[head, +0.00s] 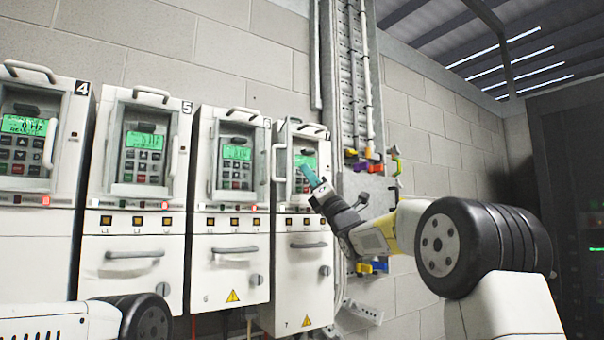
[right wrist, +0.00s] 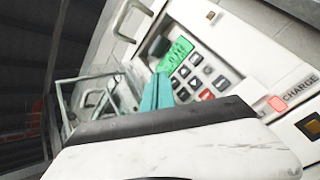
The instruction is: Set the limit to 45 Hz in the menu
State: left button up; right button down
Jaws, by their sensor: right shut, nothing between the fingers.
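The rightmost drive cabinet (head: 301,262), marked 7, has a recessed panel with a green display (head: 305,161) and a keypad. My right gripper (head: 311,176) is in front of this panel, its teal fingers shut and empty. In the right wrist view the fingers (right wrist: 157,93) point at the keypad (right wrist: 194,78), beside its keys. I cannot tell whether the tips touch a key. The green display (right wrist: 177,53) is lit, but its text is too small to read. Grey keys and a red key show; the fingers may hide others. My left gripper is out of view.
Similar cabinets 4 (head: 35,240), 5 (head: 132,250) and 6 (head: 228,265) stand to the left, with lit displays. A framed window cover (right wrist: 88,98) stands open beside the keypad. A cable tray (head: 352,75) and coloured clips are right of cabinet 7.

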jog(key=shift+s+d, duration=0.75)
jog(key=shift+s, duration=0.25)
jog(key=shift+s+d, duration=0.7)
jog(key=shift+s, duration=0.3)
